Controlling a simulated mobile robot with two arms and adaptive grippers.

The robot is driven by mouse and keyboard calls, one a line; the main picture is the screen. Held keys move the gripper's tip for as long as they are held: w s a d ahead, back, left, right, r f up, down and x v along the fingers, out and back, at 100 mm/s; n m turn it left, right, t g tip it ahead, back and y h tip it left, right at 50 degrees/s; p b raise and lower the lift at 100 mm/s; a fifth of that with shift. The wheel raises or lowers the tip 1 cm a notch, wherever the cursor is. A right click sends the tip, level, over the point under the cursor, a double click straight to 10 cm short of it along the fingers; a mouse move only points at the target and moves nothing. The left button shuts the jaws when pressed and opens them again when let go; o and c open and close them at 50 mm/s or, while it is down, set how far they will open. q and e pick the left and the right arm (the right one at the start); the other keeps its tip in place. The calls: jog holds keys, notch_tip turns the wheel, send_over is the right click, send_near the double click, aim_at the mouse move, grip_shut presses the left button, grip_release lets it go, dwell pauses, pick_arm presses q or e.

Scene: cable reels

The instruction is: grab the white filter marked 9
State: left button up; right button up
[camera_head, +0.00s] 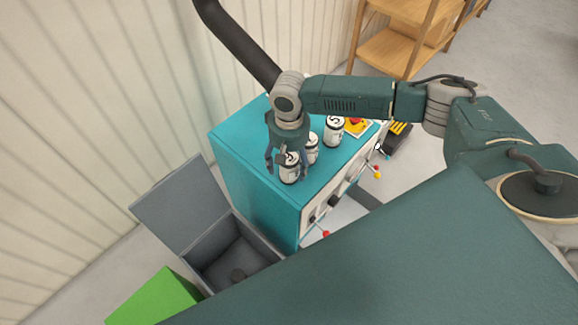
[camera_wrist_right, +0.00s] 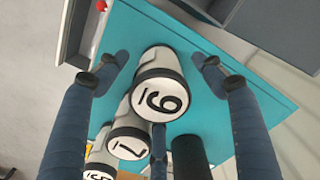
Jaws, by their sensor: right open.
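The white filter marked 9 (camera_wrist_right: 162,92) is a white can with dark rims, standing at the near end of the teal cabinet top; it also shows in the head view (camera_head: 290,174). My right gripper (camera_head: 287,163) is above it, pointing down. In the right wrist view the open fingers (camera_wrist_right: 160,72) are spread on either side of the filter, with gaps visible between fingers and can. A third finger is at the lower middle. My left gripper is not in view.
A filter marked 7 (camera_wrist_right: 127,143) stands close beside it, and another (camera_head: 333,131) farther along the teal cabinet (camera_head: 240,150). A yellow item (camera_head: 357,127) lies behind them. An open grey bin (camera_head: 187,207) and a green box (camera_head: 155,298) stand at left.

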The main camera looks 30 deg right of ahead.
jog(key=c, duration=1.2)
jog(key=shift+c, duration=0.7)
jog(key=shift+r, duration=0.15)
